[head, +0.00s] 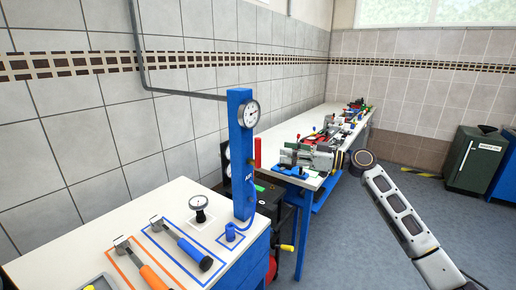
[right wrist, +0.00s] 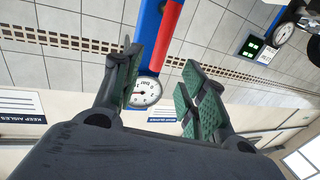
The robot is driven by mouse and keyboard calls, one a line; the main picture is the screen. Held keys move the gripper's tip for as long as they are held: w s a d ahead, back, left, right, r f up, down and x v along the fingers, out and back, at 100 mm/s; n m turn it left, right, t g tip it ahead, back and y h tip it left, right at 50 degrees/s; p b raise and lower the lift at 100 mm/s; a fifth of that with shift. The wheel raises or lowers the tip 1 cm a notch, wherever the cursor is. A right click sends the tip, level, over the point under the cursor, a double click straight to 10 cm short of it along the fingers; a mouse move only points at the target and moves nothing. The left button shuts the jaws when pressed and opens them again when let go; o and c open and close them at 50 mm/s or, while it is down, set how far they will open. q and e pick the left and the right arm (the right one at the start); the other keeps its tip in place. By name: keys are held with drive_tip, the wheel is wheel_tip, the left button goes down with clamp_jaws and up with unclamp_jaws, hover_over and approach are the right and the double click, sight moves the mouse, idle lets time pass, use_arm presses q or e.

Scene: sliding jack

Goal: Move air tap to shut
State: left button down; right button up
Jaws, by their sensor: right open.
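The blue post (head: 242,150) stands upright on the near bench, with a round white gauge (head: 251,113) near its top. A red upright bar (head: 257,152) sits close beside the post and looks like the air tap's lever; its pivot is not clear. In the right wrist view the red bar (right wrist: 166,42) runs along the blue post (right wrist: 149,22), with the gauge (right wrist: 146,92) seen between the fingers. My right gripper (head: 289,156) is right of the bar, apart from it. Its fingers (right wrist: 160,66) are spread and empty. My left gripper is out of view.
The near bench (head: 85,240) carries orange- and blue-handled tools, a dial gauge (head: 199,204) and a blue knob (head: 230,232). A long bench (head: 315,180) with clutter runs behind my right gripper. A green cabinet (head: 474,157) stands far right.

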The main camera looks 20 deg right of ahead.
drive_tip(key=p+x, duration=0.1)
drive_tip(key=x, duration=0.4)
drive_tip(key=p, duration=0.2)
hover_over(258, 167)
drive_tip(key=w, duration=0.1)
drive_tip(key=shift+d, duration=0.2)
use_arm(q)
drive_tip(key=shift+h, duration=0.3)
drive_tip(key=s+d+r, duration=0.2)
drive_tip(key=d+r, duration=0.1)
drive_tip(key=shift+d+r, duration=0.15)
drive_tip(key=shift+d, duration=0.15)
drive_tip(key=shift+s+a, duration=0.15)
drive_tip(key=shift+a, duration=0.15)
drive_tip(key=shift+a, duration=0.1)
use_arm(e)
clamp_jaws()
